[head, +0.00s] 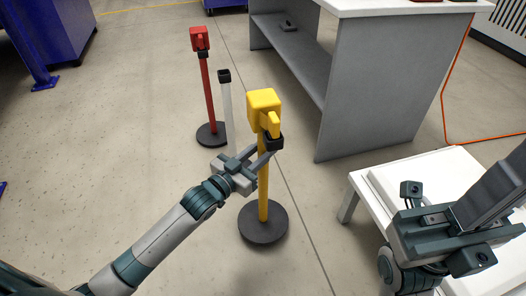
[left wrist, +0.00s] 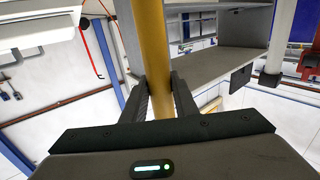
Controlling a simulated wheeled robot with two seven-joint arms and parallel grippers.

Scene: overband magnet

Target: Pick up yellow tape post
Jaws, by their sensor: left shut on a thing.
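The yellow tape post (head: 263,185) stands upright in the middle of the head view, with a yellow box head and a round black base (head: 262,223). My left gripper (head: 262,153) is shut on its pole, below the head. In the left wrist view, the two dark fingers (left wrist: 160,100) sit on either side of the yellow pole (left wrist: 152,45). I cannot tell whether the base touches the floor. My right gripper (head: 440,232) is over the white table at the right; its fingers are not clear.
A red tape post (head: 208,90) and a white post with a black top (head: 226,105) stand just behind, to the left. A grey workbench (head: 365,85) is at the back right. A low white table (head: 365,190) is at the right.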

